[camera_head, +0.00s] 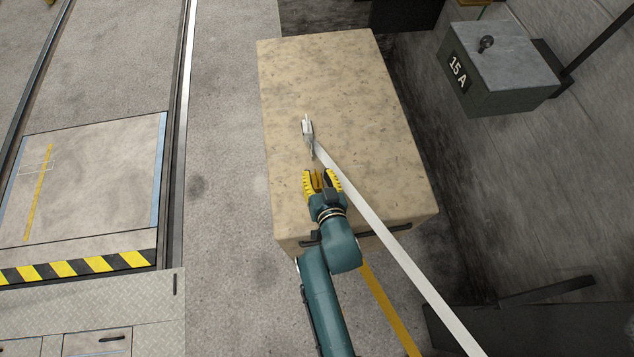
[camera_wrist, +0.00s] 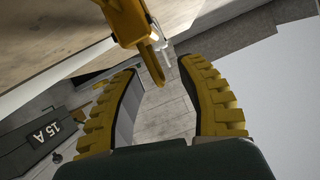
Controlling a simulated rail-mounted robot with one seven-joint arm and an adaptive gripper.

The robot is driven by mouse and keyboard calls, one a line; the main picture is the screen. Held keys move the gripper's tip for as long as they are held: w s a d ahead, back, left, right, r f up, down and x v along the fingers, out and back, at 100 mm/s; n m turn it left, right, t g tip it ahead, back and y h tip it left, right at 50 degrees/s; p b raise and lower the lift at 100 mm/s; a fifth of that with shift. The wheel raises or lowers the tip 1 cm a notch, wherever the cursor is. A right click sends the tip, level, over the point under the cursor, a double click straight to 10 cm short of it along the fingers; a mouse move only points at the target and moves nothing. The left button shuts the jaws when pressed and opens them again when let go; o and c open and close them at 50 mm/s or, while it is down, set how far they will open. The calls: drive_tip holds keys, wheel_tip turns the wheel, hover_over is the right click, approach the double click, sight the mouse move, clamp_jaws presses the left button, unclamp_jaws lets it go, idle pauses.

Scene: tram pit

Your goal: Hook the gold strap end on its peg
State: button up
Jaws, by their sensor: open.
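The gold strap (camera_head: 388,308) rises from the bottom of the head view and passes behind my arm towards my gripper (camera_head: 321,174). Its gold end (camera_wrist: 128,18) appears in the wrist view, with a narrow tip reaching between my open fingers (camera_wrist: 158,68). The fingers stand apart on both sides of that tip, with visible gaps. My gripper is over the near part of a beige block (camera_head: 345,95). A pale metal fitting (camera_head: 308,130) lies on the block just beyond my fingertips. I cannot clearly make out the gold strap's peg.
A white strap (camera_head: 390,245) runs from the pale fitting to the lower right, close beside my gripper. A dark box marked 15 A (camera_head: 500,68) with an eye on top stands at the right. Dark handles (camera_head: 400,228) show on the block's front. The block's far top is clear.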

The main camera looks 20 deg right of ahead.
clamp_jaws()
wheel_tip(320, 180, up, 10)
drive_tip(key=shift+r+p, duration=0.1)
drive_tip(key=shift+p, duration=0.6)
idle(0.4)
